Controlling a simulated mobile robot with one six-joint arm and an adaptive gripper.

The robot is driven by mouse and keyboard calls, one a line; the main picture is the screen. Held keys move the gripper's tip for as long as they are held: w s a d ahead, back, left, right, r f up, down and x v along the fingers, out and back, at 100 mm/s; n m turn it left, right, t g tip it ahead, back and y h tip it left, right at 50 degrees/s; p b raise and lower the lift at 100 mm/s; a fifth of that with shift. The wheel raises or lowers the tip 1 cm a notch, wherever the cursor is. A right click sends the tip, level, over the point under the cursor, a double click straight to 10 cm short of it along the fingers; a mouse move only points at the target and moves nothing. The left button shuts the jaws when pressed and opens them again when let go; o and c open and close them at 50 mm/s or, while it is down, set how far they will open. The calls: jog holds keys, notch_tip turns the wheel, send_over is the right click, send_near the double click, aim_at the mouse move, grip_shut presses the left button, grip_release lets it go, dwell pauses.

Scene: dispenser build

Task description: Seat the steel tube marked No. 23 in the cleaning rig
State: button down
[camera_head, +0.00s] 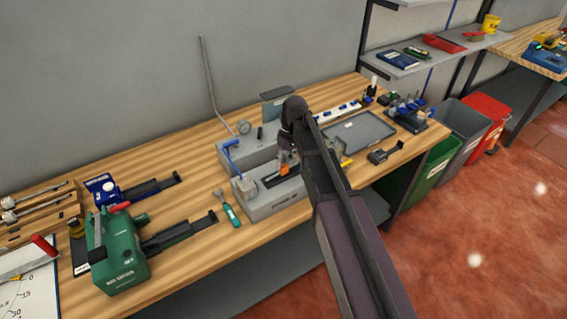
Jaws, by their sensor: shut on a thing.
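The grey unit with a blue lever (232,148), a round gauge and a tall bent pipe appears to be the cleaning rig (272,208). It stands at the middle of the wooden bench. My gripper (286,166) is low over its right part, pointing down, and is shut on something. The held thing is mostly hidden by the gripper and arm, so I cannot tell what it is or whether it touches the rig. An orange part (288,188) shows just below the gripper. No mark No. 23 is readable.
A green machine (118,252) and a blue-and-black tool (105,190) stand at left. A teal-handled tool (229,209) lies just left of the rig. A grey tray (358,134) lies right of my arm. Bins (463,128) stand beyond the bench's right end.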

aim_at(284, 163)
jog(key=shift+w+f, duration=0.1)
jog(key=shift+w, duration=0.05)
dwell(0.5)
jog(key=shift+c, duration=0.8)
grip_release()
jog(key=shift+a, duration=0.1)
jog(key=c, duration=0.3)
jog(key=shift+r, duration=0.2)
jog(key=shift+r+p, duration=0.55)
jog(key=shift+p, duration=0.25)
jog(key=shift+c, duration=0.2)
jog(key=shift+o, duration=1.4)
jog(key=shift+r+p, duration=2.75)
